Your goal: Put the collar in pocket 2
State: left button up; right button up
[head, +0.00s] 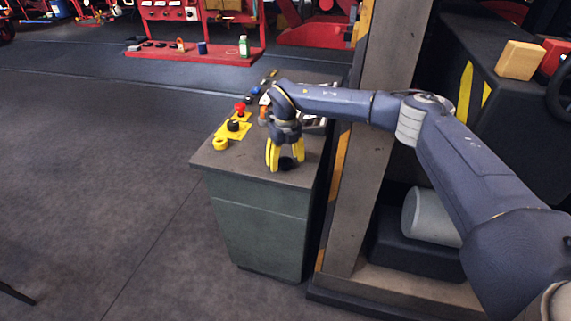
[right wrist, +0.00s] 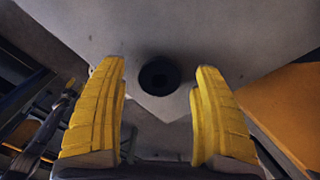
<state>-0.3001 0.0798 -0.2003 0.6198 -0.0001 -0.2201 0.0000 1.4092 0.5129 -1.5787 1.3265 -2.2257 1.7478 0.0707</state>
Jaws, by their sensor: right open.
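A black ring, which looks like the collar (head: 287,164), lies on the front part of the grey cabinet top (head: 257,171). In the right wrist view, the ring lies between the lines of the fingers (right wrist: 160,68), and nothing is gripped. I cannot make out pocket 2.
A yellow plate (head: 233,130) with a dark round piece, a red knob (head: 240,107) and a yellow ring (head: 220,144) sit left of the gripper on the cabinet. A pillar (head: 385,60) stands close at the right. Floor left of the cabinet is clear.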

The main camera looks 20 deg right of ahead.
jog(key=shift+f, duration=0.5)
jog(key=c, duration=1.5)
jog(key=shift+r, duration=0.15)
